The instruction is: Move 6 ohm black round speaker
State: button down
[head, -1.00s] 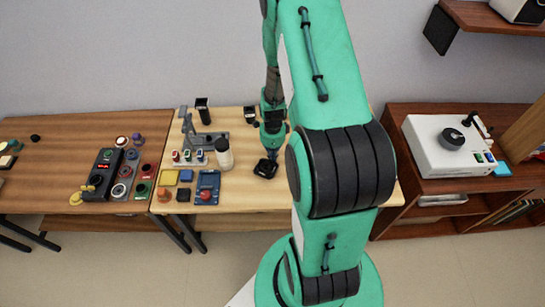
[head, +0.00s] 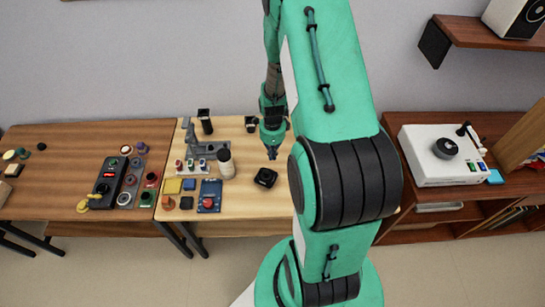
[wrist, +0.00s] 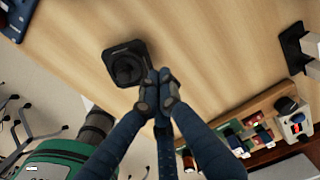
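A black speaker-like piece (head: 265,178) with a round middle in a squarish frame lies on the light wood table (head: 240,200). In the wrist view this piece (wrist: 125,66) lies just beside my fingertips; no ohm marking is readable. My gripper (head: 272,157) is above and slightly behind it in the head view, apart from it.
A white turntable-like device (head: 440,158) is on the right cabinet. Table around the piece is clear.

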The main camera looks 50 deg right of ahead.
jog(key=shift+r+p, duration=0.3)
jog(key=shift+r, duration=0.55)
jog(key=shift+s, duration=0.15)
jog(key=m+t+b, duration=0.3)
jog(key=m+b, duration=0.6)
send_over(283, 195)
jog(key=s, duration=0.4)
jog(key=shift+d+f, duration=0.1)
jog(key=shift+f, duration=0.2)
jog(key=shift+f, duration=0.2)
jog(key=b+x, duration=0.5)
jog(key=x, duration=0.5)
jog(key=shift+w+b, duration=0.15)
jog(key=shift+b, duration=0.15)
jog(key=shift+w+d+r, duration=0.1)
jog(key=shift+w, duration=0.9)
jog(key=shift+w+d+r, duration=0.1)
jog(key=shift+w+r, duration=0.05)
jog(key=shift+w, duration=0.85)
jog(key=shift+a, duration=0.1)
